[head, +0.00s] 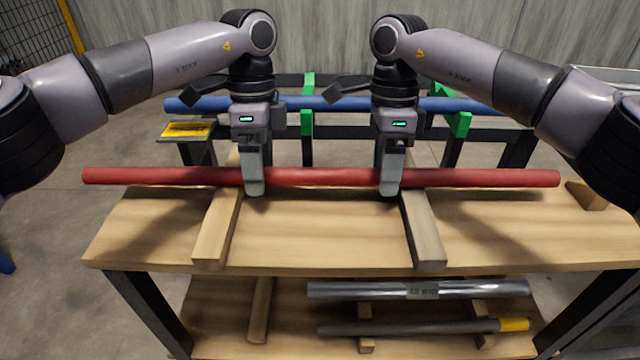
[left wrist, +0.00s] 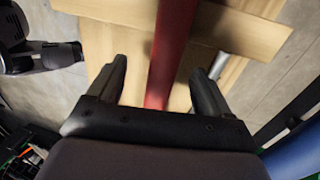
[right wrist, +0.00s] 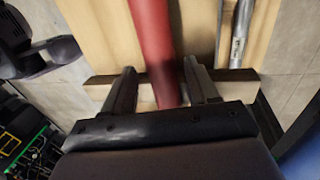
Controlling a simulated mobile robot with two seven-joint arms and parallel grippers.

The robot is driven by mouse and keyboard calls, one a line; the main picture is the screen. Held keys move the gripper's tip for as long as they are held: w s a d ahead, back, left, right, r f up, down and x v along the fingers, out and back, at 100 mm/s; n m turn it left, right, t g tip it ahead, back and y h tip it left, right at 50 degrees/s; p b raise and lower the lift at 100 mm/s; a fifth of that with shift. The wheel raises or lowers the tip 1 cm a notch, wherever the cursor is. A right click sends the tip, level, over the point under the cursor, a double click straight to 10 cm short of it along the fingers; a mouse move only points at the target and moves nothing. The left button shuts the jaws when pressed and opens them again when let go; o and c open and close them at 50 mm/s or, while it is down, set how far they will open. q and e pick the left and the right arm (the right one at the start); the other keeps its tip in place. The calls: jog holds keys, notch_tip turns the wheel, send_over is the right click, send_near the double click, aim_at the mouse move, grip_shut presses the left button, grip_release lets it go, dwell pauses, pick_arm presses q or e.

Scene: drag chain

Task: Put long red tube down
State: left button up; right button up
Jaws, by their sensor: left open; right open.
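The long red tube (head: 320,177) lies level from left to right over the wooden table, across two wooden support bars, a left bar (head: 217,230) and a right bar (head: 423,232). My left gripper (head: 254,188) is open around the tube just right of the left bar. My right gripper (head: 391,188) is open around it just left of the right bar. In the left wrist view the tube (left wrist: 172,50) runs between the spread fingers. Contact with the bars is partly hidden.
The wooden table (head: 320,235) has bare room in front of the tube. Behind it, a blue tube (head: 345,103) rests on a dark rack with green holders (head: 307,122). A lower shelf holds a silver tube (head: 350,290) and a dark tube with a yellow end (head: 513,324).

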pick_arm(q)
notch_tip(320, 180, up, 11)
jog(key=w, duration=0.2)
dwell(0.4)
jog(key=shift+w+r, duration=0.1)
pick_arm(e)
jog(key=o, duration=0.4)
notch_tip(320, 180, up, 12)
jog(key=w, duration=0.2)
jog(key=shift+w, duration=0.15)
dwell(0.4)
jog(key=shift+f, duration=0.1)
dwell(0.4)
